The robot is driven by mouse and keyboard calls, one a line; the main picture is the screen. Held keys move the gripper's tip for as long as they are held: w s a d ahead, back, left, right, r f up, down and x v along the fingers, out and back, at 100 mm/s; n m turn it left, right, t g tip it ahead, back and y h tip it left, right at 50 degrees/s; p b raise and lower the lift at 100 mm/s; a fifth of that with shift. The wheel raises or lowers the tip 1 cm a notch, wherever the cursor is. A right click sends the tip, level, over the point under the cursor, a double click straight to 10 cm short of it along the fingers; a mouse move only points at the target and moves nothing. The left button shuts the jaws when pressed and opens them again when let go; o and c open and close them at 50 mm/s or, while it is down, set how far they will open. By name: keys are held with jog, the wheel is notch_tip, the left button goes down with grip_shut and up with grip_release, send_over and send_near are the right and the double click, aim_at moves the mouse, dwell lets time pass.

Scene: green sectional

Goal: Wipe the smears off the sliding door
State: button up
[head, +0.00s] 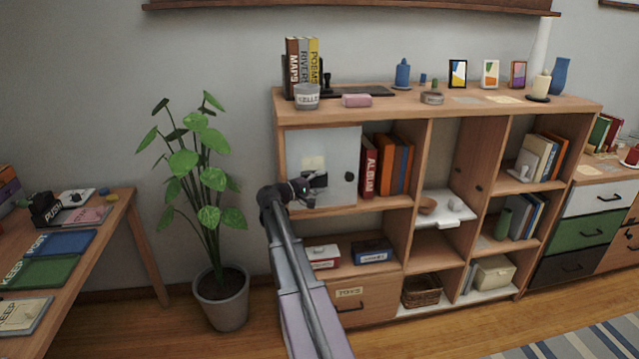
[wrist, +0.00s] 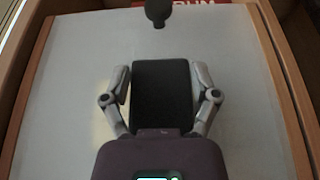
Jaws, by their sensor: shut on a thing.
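The sliding door (head: 336,140) is a pale grey-white panel with a dark round knob (head: 349,177), in the upper left of the shelf unit. A cream smear (head: 313,162) shows on it just above my gripper (head: 316,182). In the wrist view the door (wrist: 245,120) fills most of the picture, with its knob (wrist: 158,12) at the top. There my gripper (wrist: 163,88) is shut on a dark, flat block (wrist: 162,95), held over the door. A faint yellowish smear (wrist: 103,122) shows beside the left finger. Whether the block touches the door I cannot tell; it hides the door behind it.
Red and orange books (head: 385,165) stand right of the door. The shelf top (head: 450,103) holds a candle jar (head: 307,96), a pink block (head: 357,100) and picture frames. A potted plant (head: 222,300) stands left of my arm, and a desk (head: 95,235) further left.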

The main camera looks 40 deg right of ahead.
aim_at(332, 174)
jog(key=shift+s+d, duration=0.5)
jog(key=shift+d, duration=0.4)
jog(key=shift+s+d, duration=0.45)
jog(key=shift+d, duration=0.4)
jog(key=shift+r, duration=0.15)
jog(key=shift+r+p, duration=0.95)
jog(key=shift+p, duration=0.1)
jog(key=shift+w, duration=0.1)
jog(key=shift+w+a, duration=0.1)
jog(key=shift+w+a, duration=0.45)
jog(key=shift+a, duration=0.4)
jog(key=shift+w+a, duration=0.45)
jog(key=shift+a, duration=0.35)
jog(key=shift+w+a, duration=0.5)
jog(key=shift+a, duration=0.35)
jog(key=shift+w+a, duration=0.5)
jog(key=shift+a, duration=0.3)
